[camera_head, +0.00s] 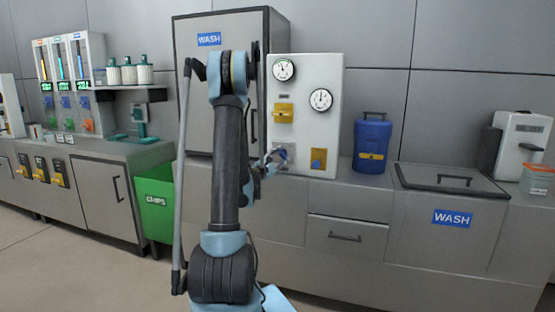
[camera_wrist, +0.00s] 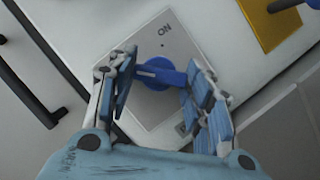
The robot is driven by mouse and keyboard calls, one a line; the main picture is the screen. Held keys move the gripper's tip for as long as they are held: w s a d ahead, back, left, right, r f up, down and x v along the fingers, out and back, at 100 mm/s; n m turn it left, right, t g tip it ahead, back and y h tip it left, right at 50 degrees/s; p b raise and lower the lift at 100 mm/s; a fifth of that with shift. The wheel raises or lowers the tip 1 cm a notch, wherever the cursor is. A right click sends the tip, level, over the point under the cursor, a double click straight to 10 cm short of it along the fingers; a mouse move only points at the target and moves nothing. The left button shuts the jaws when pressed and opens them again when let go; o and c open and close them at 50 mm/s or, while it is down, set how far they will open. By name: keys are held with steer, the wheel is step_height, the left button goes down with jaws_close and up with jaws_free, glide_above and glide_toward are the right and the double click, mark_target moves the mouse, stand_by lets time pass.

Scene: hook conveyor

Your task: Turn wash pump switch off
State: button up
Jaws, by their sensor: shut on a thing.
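The wash pump switch is a blue rotary knob (camera_wrist: 158,74) on a grey square plate (camera_wrist: 172,44) marked ON. In the wrist view my gripper (camera_wrist: 163,64) has a finger on each side of the knob and is shut on its handle. The handle lies across the gap between the fingers, roughly crosswise to the picture. The lower part of the plate is partly hidden by my fingers, and I see no OFF mark. In the head view the plate (camera_head: 287,150) is low on the white gauge panel (camera_head: 310,85), with my gripper (camera_head: 270,162) at it.
A yellow switch (camera_head: 283,113) sits above, and a yellow plate (camera_head: 318,159) with a blue handle sits to the right. A blue canister (camera_head: 372,143) stands right of the panel. A grey WASH cabinet (camera_head: 190,85) is to the left; its dark handle (camera_wrist: 30,75) shows in the wrist view.

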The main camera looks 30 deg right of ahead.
steer(key=shift+f+n+t, duration=0.1)
steer(key=shift+n+t, duration=0.3)
steer(key=shift+n, duration=0.2)
steer(key=o, duration=1)
steer(key=shift+w, duration=0.1)
steer(key=shift+o, duration=0.2)
step_height(320, 180, up, 8)
steer(key=shift+a, duration=0.1)
steer(key=shift+r, duration=0.95)
